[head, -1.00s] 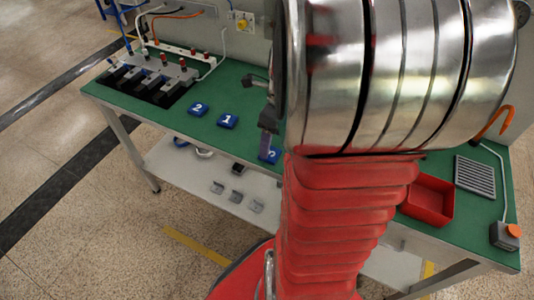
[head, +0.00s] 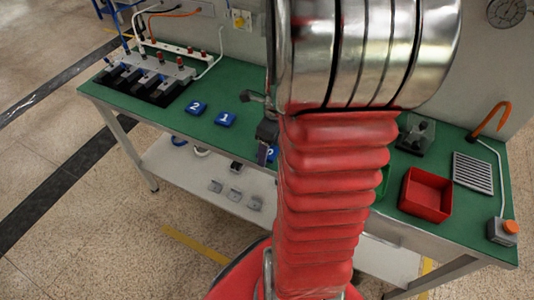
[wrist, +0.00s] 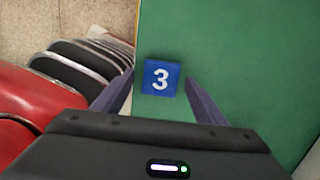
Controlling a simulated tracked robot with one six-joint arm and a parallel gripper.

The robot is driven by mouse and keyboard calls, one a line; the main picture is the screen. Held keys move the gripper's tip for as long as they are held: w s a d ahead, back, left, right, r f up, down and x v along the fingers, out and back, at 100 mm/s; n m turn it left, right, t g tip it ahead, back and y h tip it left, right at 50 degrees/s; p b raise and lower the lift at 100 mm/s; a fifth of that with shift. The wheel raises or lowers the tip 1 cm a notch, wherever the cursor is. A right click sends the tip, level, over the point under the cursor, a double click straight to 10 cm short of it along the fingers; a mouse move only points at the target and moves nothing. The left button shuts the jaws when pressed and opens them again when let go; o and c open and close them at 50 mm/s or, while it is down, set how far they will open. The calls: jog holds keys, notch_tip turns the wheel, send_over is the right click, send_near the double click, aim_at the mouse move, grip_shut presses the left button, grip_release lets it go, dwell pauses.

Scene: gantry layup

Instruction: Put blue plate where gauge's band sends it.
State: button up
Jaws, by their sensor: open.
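Three blue square plates lie on the green table top: plate 2 (head: 196,107), plate 1 (head: 225,119) and plate 3 (head: 272,153), which my arm partly hides. In the wrist view, plate 3 (wrist: 161,78) lies near the table edge and shows between the fingertips of my gripper (wrist: 159,84). My gripper is open and empty; its height over the plate is hard to judge. In the head view it (head: 267,140) is mostly behind my arm. The round gauge (head: 507,11) is on the wall at top right, cut by the frame; its band is too small to read.
A red tray (head: 426,196) stands right of my arm, with a green tray (head: 383,181) partly hidden beside it. A dark device (head: 415,135), a grey grille (head: 472,173) and a button box (head: 503,231) are nearby. A clamp fixture (head: 148,78) fills the left end.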

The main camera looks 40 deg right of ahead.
jog(key=shift+c, duration=0.3)
jog(key=c, duration=1.2)
jog(key=shift+r, duration=0.15)
notch_tip(320, 180, up, 10)
jog(key=shift+f, duration=0.15)
